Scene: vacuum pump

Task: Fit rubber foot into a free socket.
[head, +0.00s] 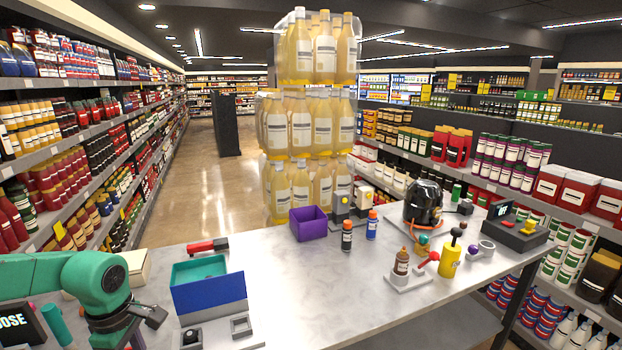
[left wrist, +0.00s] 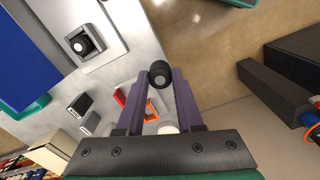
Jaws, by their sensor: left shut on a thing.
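My left gripper (head: 143,325) is at the front left of the table in the head view, its fingertips hard to make out there. In the left wrist view the gripper (left wrist: 160,82) is shut on a small black round rubber foot (left wrist: 159,70), held at the fingertips. A light grey plate (head: 215,336) with square sockets lies right of the gripper in the head view. One socket (head: 240,327) shows at its right; another (head: 192,338) looks dark inside. In the left wrist view a socket on the plate (left wrist: 112,28) has a black round piece (left wrist: 82,44) in it. The held foot is apart from the plate.
A blue panel (head: 209,294) with a teal tray (head: 198,268) stands behind the plate. A red-handled item (head: 207,246), purple bin (head: 309,224), bottles and a black pump-like unit (head: 424,203) stand farther off. The table's middle (head: 300,290) is clear.

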